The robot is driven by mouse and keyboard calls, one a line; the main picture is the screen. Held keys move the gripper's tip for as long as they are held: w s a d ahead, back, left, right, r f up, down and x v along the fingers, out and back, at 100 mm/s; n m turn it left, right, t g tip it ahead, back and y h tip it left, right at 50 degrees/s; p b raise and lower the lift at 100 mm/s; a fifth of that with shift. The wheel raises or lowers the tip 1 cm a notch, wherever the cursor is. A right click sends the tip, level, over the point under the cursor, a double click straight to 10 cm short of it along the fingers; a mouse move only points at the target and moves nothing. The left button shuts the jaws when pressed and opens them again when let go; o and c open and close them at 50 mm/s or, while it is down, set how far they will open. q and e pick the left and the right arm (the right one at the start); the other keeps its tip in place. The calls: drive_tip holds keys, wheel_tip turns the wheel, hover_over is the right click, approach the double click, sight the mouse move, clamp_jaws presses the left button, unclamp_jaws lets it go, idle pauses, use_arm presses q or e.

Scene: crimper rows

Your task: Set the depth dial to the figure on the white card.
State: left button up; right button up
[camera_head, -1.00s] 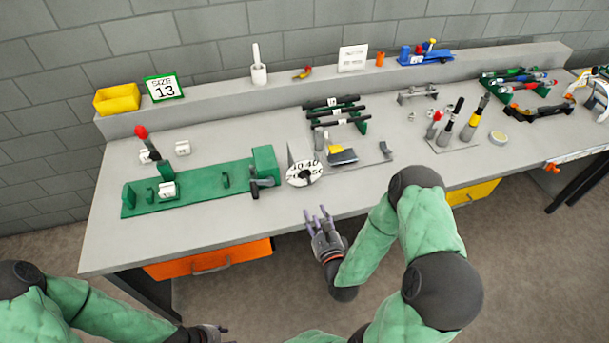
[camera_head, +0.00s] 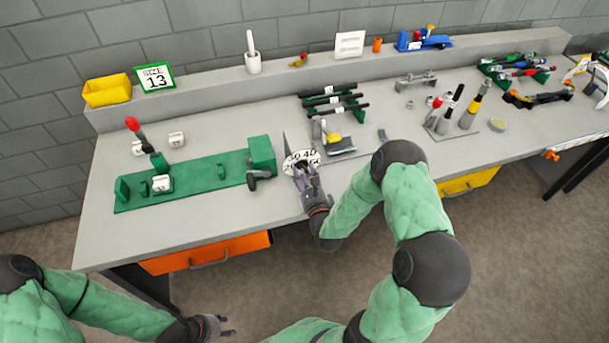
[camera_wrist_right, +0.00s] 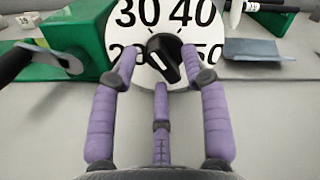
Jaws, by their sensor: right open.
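The depth dial (camera_head: 301,160) is a round white disc at the front middle of the bench, beside the green fixture. In the right wrist view the dial (camera_wrist_right: 125,40) shows 30 and 40 at the top, with 20 and 50 partly hidden by my fingers. Its black knob (camera_wrist_right: 165,58) is tilted; its exact setting is unclear. My right gripper (camera_head: 304,170) is at the dial; its open purple fingers (camera_wrist_right: 158,62) lie either side of the knob, contact unclear. The white card (camera_head: 349,45) stands on the back ledge, its print too small to read. My left gripper (camera_head: 226,325) is low, off the bench.
The green fixture (camera_head: 205,178) with a black handle (camera_head: 259,179) lies left of the dial. A wedge-like grey block with yellow (camera_head: 340,145) is close on the right. A green-framed card reading SIZE 13 (camera_head: 155,77) and a yellow bin (camera_head: 107,91) stand on the ledge.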

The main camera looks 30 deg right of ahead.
clamp_jaws()
drive_tip(key=shift+n, duration=0.4)
drive_tip(key=n+b, duration=0.1)
drive_tip(key=n, duration=0.1)
drive_tip(key=n+b, duration=0.2)
drive_tip(key=n, duration=0.1)
drive_tip(key=shift+d+f+n, duration=0.1)
drive_tip(key=shift+f+n, duration=0.1)
drive_tip(key=shift+n, duration=0.1)
drive_tip(key=n+b, duration=0.2)
drive_tip(key=n, duration=0.1)
drive_tip(key=shift+n+b, duration=0.6)
drive_tip(key=shift+n, duration=1.1)
